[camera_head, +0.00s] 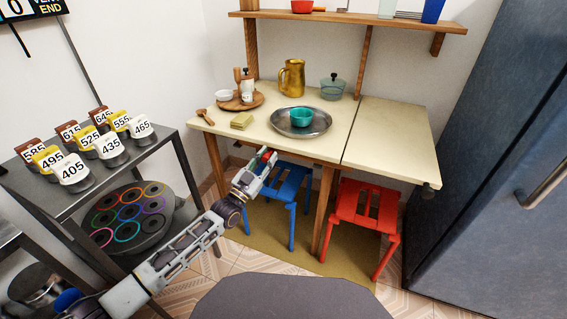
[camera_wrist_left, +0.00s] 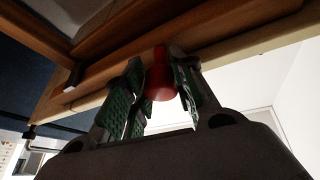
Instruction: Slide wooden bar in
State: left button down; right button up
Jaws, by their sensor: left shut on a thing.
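The table (camera_head: 385,135) has a pale top in two sections with a seam between them and wooden framing beneath. My left gripper (camera_head: 268,158) is at the front edge of the table, low under the top's left section. In the left wrist view its green-padded fingers (camera_wrist_left: 155,90) are closed around a red knob (camera_wrist_left: 159,78). The knob's far end meets the wooden framing (camera_wrist_left: 115,70) under the table. I cannot tell which of these wooden pieces is the sliding bar. My right gripper is not in view.
A blue stool (camera_head: 290,185) and a red stool (camera_head: 365,205) stand under the table. A metal tray (camera_head: 283,128) with a teal bowl (camera_head: 301,117), a gold jug (camera_head: 292,77) and other dishes are on top. The right section is bare. A shelf (camera_head: 150,150) with numbered cylinders stands left.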

pick_arm(q)
jog(key=w+a, duration=0.2)
jog(key=a, duration=0.4)
jog(key=shift+a, duration=0.25)
jog(key=c, duration=1.2)
grip_release()
jog(key=shift+a, duration=0.15)
jog(key=shift+o, duration=0.2)
jog(key=v, duration=1.2)
